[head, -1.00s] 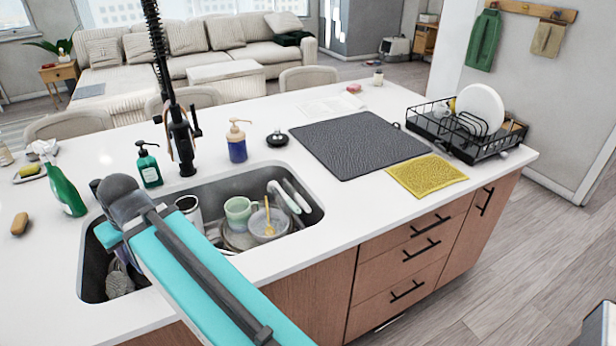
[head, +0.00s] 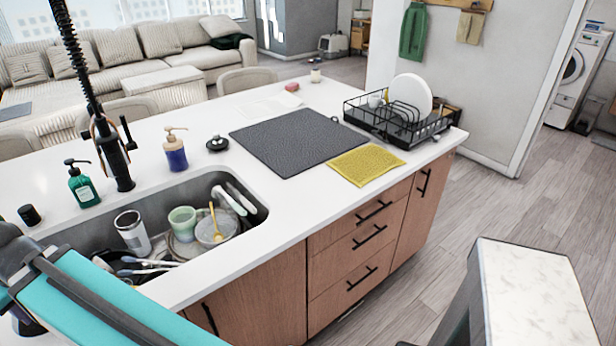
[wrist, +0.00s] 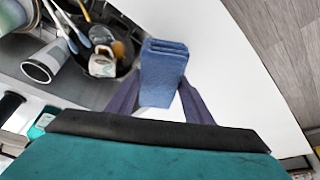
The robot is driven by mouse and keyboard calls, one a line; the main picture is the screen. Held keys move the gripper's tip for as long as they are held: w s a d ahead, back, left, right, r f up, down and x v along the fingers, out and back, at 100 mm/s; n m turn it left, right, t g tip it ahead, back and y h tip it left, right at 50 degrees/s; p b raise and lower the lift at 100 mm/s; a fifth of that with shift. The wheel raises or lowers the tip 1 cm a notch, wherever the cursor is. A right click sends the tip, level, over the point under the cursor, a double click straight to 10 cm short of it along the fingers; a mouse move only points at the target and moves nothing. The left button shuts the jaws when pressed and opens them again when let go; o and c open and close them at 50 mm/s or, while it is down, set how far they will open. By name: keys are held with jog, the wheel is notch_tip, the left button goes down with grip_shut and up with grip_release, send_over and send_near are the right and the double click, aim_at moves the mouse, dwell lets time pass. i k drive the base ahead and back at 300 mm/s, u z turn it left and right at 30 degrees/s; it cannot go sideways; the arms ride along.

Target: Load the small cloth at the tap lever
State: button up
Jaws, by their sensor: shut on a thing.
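A small folded blue cloth (wrist: 164,72) is between the dark fingers of my gripper (wrist: 162,100) in the wrist view. The fingers are shut on it, and it is held up over the sink edge and white counter. In the head view my teal arm crosses the lower left, and the gripper and cloth do not show there. The black tap (head: 118,165) stands behind the sink, with its small lever (head: 127,132) on the right side. No cloth shows on the lever.
The sink (head: 255,210) holds a steel cup, a green mug and dishes. A grey mat (head: 290,140), yellow cloth (head: 365,165) and dish rack (head: 400,130) lie along the island. A pale-topped block (head: 535,295) stands lower right. A washing machine (head: 578,70) is beyond the doorway.

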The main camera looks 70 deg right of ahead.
aim_at(132, 145)
jog(key=u, duration=0.1)
jog(key=k, duration=1.2)
jog(key=z, duration=0.5)
jog(key=i, duration=1)
